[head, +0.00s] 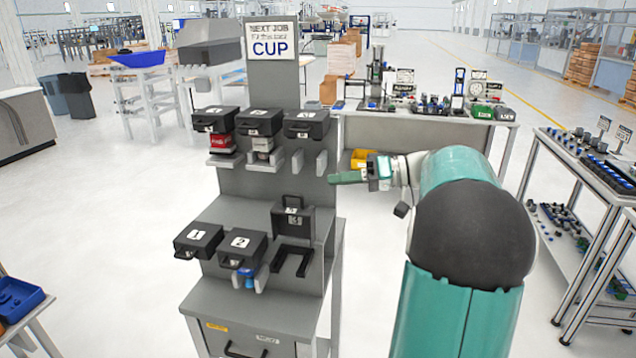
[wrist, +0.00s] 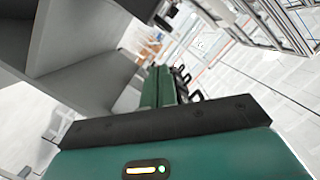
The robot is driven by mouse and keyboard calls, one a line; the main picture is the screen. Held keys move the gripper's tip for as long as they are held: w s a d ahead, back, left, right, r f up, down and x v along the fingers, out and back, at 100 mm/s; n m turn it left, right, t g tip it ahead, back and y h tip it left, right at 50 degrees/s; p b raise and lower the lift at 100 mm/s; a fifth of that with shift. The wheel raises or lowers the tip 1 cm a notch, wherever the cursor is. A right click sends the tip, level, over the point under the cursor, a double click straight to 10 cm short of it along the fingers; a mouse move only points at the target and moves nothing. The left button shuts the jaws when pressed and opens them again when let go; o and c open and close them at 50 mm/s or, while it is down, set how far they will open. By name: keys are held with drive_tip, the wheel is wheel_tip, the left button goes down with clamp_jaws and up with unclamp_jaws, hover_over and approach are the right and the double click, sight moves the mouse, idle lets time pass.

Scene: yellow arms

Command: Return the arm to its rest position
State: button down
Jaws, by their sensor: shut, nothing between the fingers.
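My gripper (head: 348,177) is at the end of my teal arm, at the middle right of the head view. It points left, close to the right side of the grey tool stand (head: 245,186) in the picture. Its fingers lie together with nothing between them. In the wrist view the two teal fingers (wrist: 157,88) run side by side, shut, with the grey stand panels to their left. I cannot tell from the frames whether the fingers touch the stand.
The stand carries black numbered tool holders (head: 262,122) and a sign (head: 272,47) reading "CUP". A shelf rack (head: 585,165) is at the right. Open floor lies left of the stand.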

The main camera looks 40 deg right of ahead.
drive_tip(key=r+v, duration=0.1)
drive_tip(key=v, duration=0.3)
drive_tip(key=s+a+f+m+g+h, duration=0.1)
drive_tip(key=a+f+g+h, duration=0.15)
drive_tip(key=a, duration=0.85)
drive_tip(key=s+a+f+m+g+h, duration=0.1)
drive_tip(key=a+f+g+h, duration=0.15)
drive_tip(key=a, duration=0.85)
drive_tip(key=s+a+f+h, duration=0.7)
drive_tip(key=s+a, duration=0.4)
drive_tip(key=s, duration=0.2)
drive_tip(key=shift+s+f, duration=0.4)
drive_tip(key=shift+f, duration=0.3)
